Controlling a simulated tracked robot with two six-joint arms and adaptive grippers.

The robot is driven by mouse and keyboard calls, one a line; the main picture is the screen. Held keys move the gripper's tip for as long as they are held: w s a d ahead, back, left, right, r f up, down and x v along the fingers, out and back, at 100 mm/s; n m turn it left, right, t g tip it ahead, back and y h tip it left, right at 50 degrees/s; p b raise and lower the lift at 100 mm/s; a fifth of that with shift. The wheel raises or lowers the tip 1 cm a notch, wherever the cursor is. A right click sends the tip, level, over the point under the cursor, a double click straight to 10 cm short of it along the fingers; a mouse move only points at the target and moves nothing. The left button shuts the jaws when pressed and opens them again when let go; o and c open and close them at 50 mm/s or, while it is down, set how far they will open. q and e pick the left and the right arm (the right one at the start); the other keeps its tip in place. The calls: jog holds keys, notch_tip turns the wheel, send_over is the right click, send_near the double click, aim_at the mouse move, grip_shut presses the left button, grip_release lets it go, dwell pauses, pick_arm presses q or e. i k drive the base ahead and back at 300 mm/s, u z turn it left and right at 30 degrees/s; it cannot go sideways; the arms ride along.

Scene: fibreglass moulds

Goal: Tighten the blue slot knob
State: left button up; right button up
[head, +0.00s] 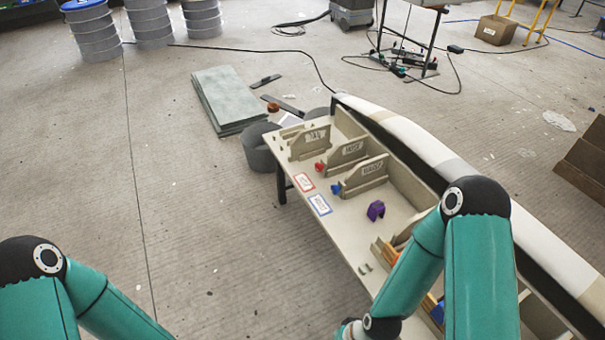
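The blue knob (336,188) is a small blue piece at the front end of a pale upright slot board (362,177) on the long cream bench. A red knob (319,167) sits at the front end of the neighbouring slot board (343,154). A blue-framed label (320,204) and a red-framed label (304,182) lie on the bench in front of them. Whether the blue knob is tight cannot be told. My teal arms reach down out of the bottom of the picture. Neither gripper's fingers show, and no gripper is near the blue knob.
A purple block (376,210) stands on the bench right of the blue slot. My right arm covers part of the bench's near end, where a blue item (438,311) partly shows. A long white roll (410,135) runs along the back. Open floor lies left.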

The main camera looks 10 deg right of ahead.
aim_at(335, 189)
jog(key=z, duration=0.05)
jog(key=i, duration=1.05)
jog(key=z, duration=0.6)
